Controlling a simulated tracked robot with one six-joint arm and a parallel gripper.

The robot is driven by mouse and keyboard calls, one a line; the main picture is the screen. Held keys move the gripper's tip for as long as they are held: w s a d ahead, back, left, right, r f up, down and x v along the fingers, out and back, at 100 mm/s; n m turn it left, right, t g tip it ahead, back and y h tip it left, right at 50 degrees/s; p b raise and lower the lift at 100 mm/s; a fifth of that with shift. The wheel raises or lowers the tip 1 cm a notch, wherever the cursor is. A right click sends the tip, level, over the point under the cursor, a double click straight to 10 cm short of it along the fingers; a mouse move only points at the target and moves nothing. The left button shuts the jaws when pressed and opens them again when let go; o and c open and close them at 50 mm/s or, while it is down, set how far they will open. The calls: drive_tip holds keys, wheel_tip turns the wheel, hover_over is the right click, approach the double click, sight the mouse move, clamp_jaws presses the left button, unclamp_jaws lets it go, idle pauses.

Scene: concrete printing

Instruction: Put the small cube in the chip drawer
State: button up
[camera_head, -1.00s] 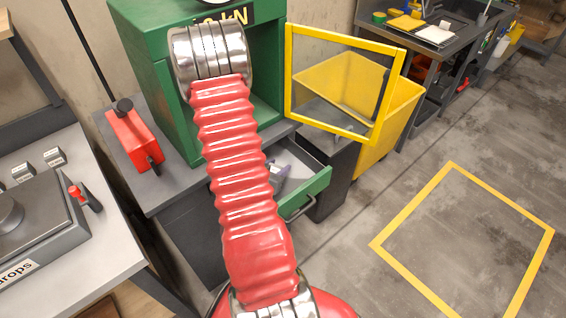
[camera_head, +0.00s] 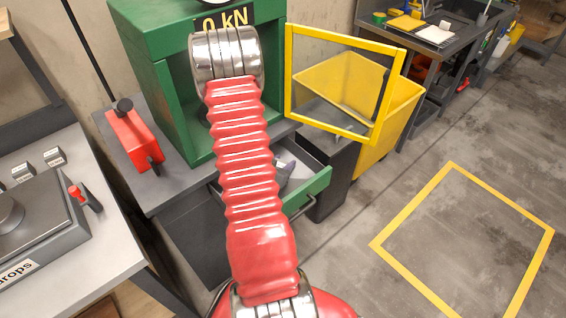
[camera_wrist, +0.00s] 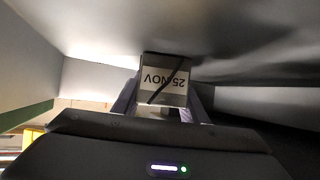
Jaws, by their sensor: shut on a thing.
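The small cube (camera_wrist: 163,82) shows in the wrist view, pale grey with an upside-down "25 NOV" and a dark line across its face. My gripper (camera_wrist: 160,100) is shut on it, one finger at each side. Pale grey walls and a smooth surface surround the cube in this view. In the head view the chip drawer (camera_head: 318,187) stands open under the green press, with a green front and a handle. A grey part of my gripper shows at the drawer's opening. My red arm hides the drawer's left part, and the cube is not visible there.
The green press (camera_head: 150,60) reads "0 kN", and its yellow-framed door (camera_head: 288,70) stands open over the drawer's right. A yellow bin (camera_head: 400,110) is behind the door. A red box (camera_head: 133,140) stands on the bench at left. The floor at right is clear.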

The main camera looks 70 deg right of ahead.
drive_tip(key=shift+f, duration=0.1)
drive_tip(key=o, duration=1.3)
drive_tip(key=shift+a+r, duration=0.4)
drive_tip(key=shift+a, duration=0.05)
drive_tip(key=v, duration=0.6)
drive_tip(key=shift+a+r, duration=0.1)
drive_tip(key=shift+a, duration=0.15)
drive_tip(key=shift+d, duration=0.1)
